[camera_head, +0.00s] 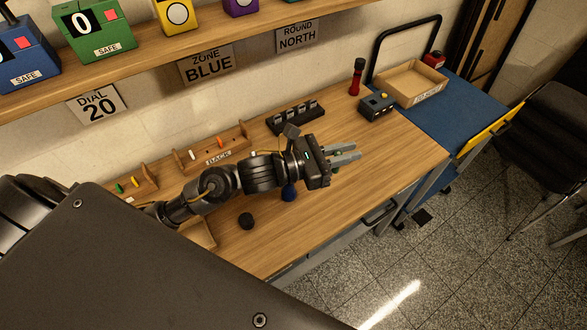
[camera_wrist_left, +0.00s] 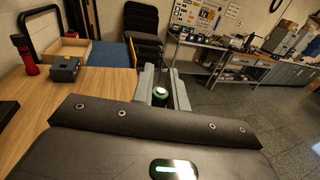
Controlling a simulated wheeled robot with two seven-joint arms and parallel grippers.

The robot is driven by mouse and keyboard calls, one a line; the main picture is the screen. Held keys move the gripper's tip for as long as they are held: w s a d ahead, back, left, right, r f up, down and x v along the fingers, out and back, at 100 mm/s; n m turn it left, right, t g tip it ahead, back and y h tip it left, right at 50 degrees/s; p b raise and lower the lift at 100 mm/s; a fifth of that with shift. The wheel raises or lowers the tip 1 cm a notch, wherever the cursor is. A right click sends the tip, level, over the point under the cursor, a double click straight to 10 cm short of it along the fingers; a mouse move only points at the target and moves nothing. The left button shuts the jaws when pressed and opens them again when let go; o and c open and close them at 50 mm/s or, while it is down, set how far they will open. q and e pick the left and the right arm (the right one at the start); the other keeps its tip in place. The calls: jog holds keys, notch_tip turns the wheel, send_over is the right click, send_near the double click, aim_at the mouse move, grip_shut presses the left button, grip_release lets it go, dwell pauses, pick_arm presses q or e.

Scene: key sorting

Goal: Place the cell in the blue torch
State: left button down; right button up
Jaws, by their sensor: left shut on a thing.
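My left gripper (camera_head: 350,153) reaches over the wooden table from the left, fingers pointing right. It is shut on the cell (camera_wrist_left: 160,94), a dark cylinder with a pale metal top and a green band, seen between the fingers in the left wrist view. In the head view only a small green part of it shows. A dark blue round thing (camera_head: 289,193), likely the blue torch, is on the table just below my left wrist, partly hidden by it. A black round cap-like piece (camera_head: 246,221) lies to its left. My right gripper is not in view.
A red torch (camera_head: 356,78) stands upright at the back beside a dark box with a yellow button (camera_head: 377,106). A black slotted holder (camera_head: 295,116) and a wooden rack (camera_head: 213,149) line the back. A cardboard tray (camera_head: 411,86) sits on the blue surface. The table's right front is clear.

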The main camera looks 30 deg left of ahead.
pick_arm(q)
jog(key=a+f+b, duration=0.5)
jog(key=a+f, duration=0.7)
jog(key=f, duration=0.1)
jog(key=shift+w+a, duration=0.15)
jog(key=c, duration=1.6)
grip_release()
jog(key=shift+r, duration=0.15)
jog(key=shift+o, duration=1.1)
jog(key=shift+r, duration=0.1)
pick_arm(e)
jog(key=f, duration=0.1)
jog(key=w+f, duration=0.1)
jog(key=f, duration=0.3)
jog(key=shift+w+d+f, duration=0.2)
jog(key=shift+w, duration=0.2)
